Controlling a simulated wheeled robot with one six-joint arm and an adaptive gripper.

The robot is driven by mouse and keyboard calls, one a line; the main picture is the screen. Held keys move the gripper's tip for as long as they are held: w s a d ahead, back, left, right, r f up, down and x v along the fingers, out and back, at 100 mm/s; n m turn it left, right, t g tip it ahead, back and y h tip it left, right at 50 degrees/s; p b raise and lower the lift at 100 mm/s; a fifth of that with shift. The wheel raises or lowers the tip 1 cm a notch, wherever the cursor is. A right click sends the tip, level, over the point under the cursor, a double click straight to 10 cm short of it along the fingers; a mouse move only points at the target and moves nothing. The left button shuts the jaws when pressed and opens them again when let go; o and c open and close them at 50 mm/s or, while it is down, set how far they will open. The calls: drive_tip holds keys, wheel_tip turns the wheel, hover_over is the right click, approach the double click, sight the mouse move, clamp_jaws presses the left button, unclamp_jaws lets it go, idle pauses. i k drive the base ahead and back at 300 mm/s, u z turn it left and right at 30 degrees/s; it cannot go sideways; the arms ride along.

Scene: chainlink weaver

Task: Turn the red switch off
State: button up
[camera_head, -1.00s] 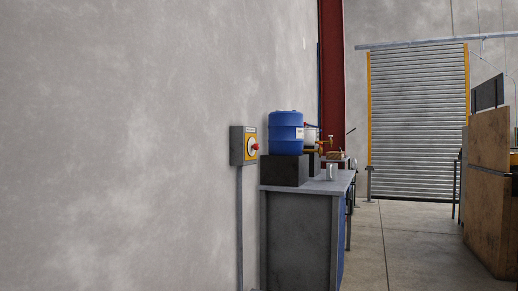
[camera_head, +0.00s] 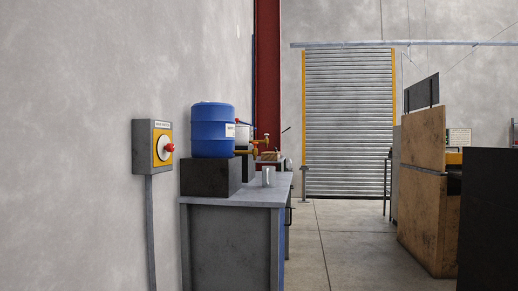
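The red switch (camera_head: 169,148) is a small red knob on a pale round plate with a yellow backing. It sticks out from the front of a grey box (camera_head: 144,147) fixed to the left wall. A grey conduit (camera_head: 151,230) runs down from the box. I cannot tell from here which position the switch is in. My gripper is not in view.
A grey workbench (camera_head: 232,243) stands against the wall just right of the switch. It bears a blue barrel (camera_head: 212,132) on a dark block and a metal cup (camera_head: 267,177). The floor (camera_head: 345,240) is clear toward the shutter (camera_head: 348,125). Wooden panels (camera_head: 423,200) stand at right.

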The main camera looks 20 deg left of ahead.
sight(169, 147)
drive_tip(key=z, duration=0.2)
drive_tip(key=i, duration=1.7)
drive_tip(key=u, duration=1.2)
drive_tip(key=i, duration=1.1)
drive_tip(key=u, duration=1.05)
